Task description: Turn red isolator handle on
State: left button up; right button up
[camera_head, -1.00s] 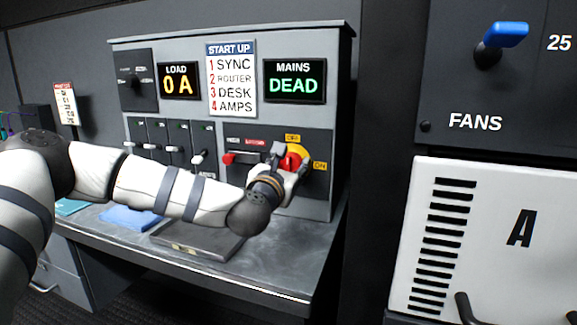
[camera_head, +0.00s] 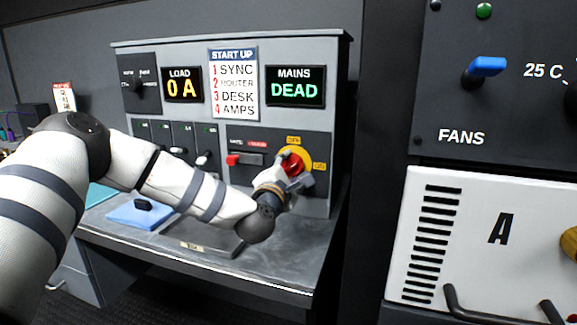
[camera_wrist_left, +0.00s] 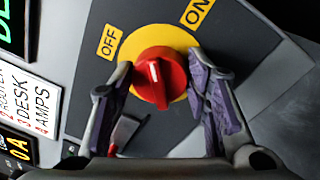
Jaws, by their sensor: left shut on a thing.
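The red isolator handle (camera_head: 291,163) sits on a yellow round plate (camera_head: 301,154) on the dark lower panel of the console. It also shows in the left wrist view (camera_wrist_left: 158,77), where its white mark points up, between the OFF label (camera_wrist_left: 109,41) and the ON label (camera_wrist_left: 198,12). My left gripper (camera_head: 297,184) is at the handle. In the left wrist view its two fingers (camera_wrist_left: 165,95) stand on either side of the red handle, shut on it. The MAINS display (camera_head: 295,87) reads DEAD. My right gripper is not in view.
A red-tipped lever (camera_head: 233,160) is left of the handle, with several breaker switches further left. The desk (camera_head: 270,262) below holds a dark flat box (camera_head: 200,240) and a blue pad (camera_head: 135,215). A FANS panel (camera_head: 520,110) and white unit (camera_head: 480,235) stand at right.

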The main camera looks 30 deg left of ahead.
pick_arm(q)
jog(key=m, duration=0.4)
jog(key=shift+f+m, duration=0.1)
jog(key=shift+m, duration=0.3)
jog(key=shift+f+m+h, duration=0.1)
jog(key=shift+m+h, duration=0.2)
jog(key=shift+m, duration=1.4)
jog(key=shift+m+t, duration=0.3)
jog(key=shift+a, duration=0.1)
jog(key=o, duration=1.2)
jog(key=shift+c, duration=0.2)
jog(key=v, duration=1.2)
